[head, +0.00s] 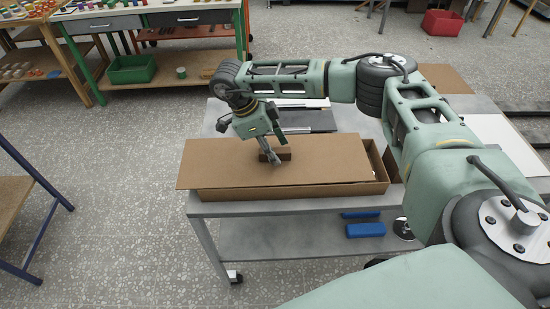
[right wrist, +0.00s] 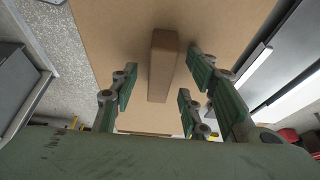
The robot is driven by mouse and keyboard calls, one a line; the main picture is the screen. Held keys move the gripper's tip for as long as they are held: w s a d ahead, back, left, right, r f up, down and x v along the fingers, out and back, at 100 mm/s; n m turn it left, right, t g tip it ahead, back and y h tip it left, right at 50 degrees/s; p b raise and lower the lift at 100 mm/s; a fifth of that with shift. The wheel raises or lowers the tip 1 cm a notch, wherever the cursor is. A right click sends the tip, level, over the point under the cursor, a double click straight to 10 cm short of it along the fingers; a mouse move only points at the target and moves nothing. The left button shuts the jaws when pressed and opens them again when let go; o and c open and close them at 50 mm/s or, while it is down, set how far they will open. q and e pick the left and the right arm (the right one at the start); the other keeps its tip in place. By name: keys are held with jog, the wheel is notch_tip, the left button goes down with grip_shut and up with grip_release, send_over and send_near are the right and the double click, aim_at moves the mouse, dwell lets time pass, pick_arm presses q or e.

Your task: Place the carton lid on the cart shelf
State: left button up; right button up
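The carton lid (head: 225,165) is a flat brown cardboard panel with a small block handle (head: 284,154) on it. It lies on the open carton (head: 290,191), which stands on the grey cart top, and is shifted to the left so the carton's right end shows. My right gripper (head: 272,157) is over the lid at the handle. In the right wrist view, its fingers (right wrist: 162,88) are apart, with the handle (right wrist: 163,60) between them; I see no clear contact. The cart shelf (head: 285,238) is the lower grey level. My left gripper is not in view.
Blue boxes (head: 365,229) and a round metallic item (head: 403,229) sit at the right of the shelf; its left part is clear. A dark flat item (head: 308,120) lies behind the carton. A blue-legged table (head: 12,195) stands at left, with open floor between.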

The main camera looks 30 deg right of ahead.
grip_shut()
dwell(0.4)
